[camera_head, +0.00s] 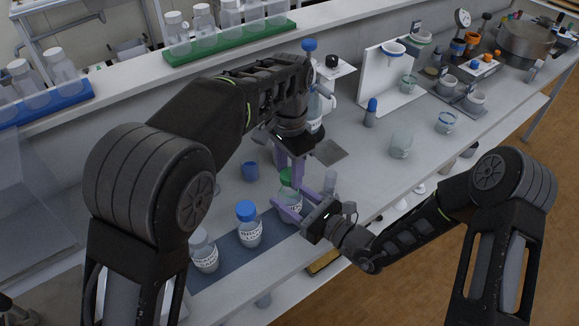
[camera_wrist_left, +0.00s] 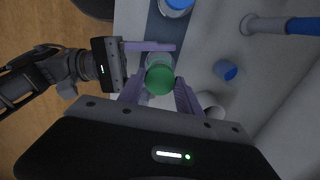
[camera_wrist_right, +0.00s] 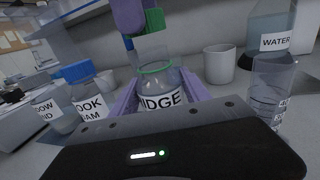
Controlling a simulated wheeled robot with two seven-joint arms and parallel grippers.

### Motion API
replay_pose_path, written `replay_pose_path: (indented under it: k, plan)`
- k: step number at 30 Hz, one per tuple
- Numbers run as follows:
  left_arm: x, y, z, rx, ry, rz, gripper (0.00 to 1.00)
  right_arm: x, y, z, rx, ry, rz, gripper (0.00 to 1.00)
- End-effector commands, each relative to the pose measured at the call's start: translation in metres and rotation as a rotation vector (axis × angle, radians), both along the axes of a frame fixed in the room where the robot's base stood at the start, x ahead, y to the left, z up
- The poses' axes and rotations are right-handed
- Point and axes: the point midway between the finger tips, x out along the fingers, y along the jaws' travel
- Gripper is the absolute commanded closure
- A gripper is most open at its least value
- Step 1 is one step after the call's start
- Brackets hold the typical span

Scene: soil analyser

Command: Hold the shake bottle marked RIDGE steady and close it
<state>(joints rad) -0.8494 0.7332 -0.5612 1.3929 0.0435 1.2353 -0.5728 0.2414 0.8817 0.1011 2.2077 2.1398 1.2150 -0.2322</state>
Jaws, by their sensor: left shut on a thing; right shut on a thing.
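The RIDGE bottle (camera_wrist_right: 162,98), clear glass with a white label, stands upright with a green ring at its neck. My right gripper (camera_head: 289,209) is shut around its body from the side; its fingers flank the label in the right wrist view. My left gripper (camera_head: 289,168) points down over the bottle, shut on a green cap (camera_wrist_left: 160,80). The cap also shows above the bottle's neck in the right wrist view (camera_wrist_right: 155,19). In the head view, the fingers partly hide the bottle (camera_head: 291,198).
A blue-capped BROOK bottle (camera_head: 248,230) and another labelled bottle (camera_head: 204,254) stand left on the dark mat (camera_head: 226,258). A WATER bottle (camera_wrist_right: 272,42) and a clear vessel (camera_wrist_right: 270,88) stand close on the right.

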Motion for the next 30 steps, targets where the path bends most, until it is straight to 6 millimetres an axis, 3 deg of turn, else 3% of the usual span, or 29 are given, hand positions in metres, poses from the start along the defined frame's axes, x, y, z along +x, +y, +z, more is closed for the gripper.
replay_pose_path:
  k: [15,30]
  plan:
    - [0.000,0.000,0.000,0.000,0.000,0.000,0.96,0.000,0.000,0.000,0.000,0.000,0.000,1.00]
    - [0.000,0.000,-0.018,-0.001,-0.001,0.000,0.96,0.000,0.000,0.000,0.000,0.000,0.000,1.00]
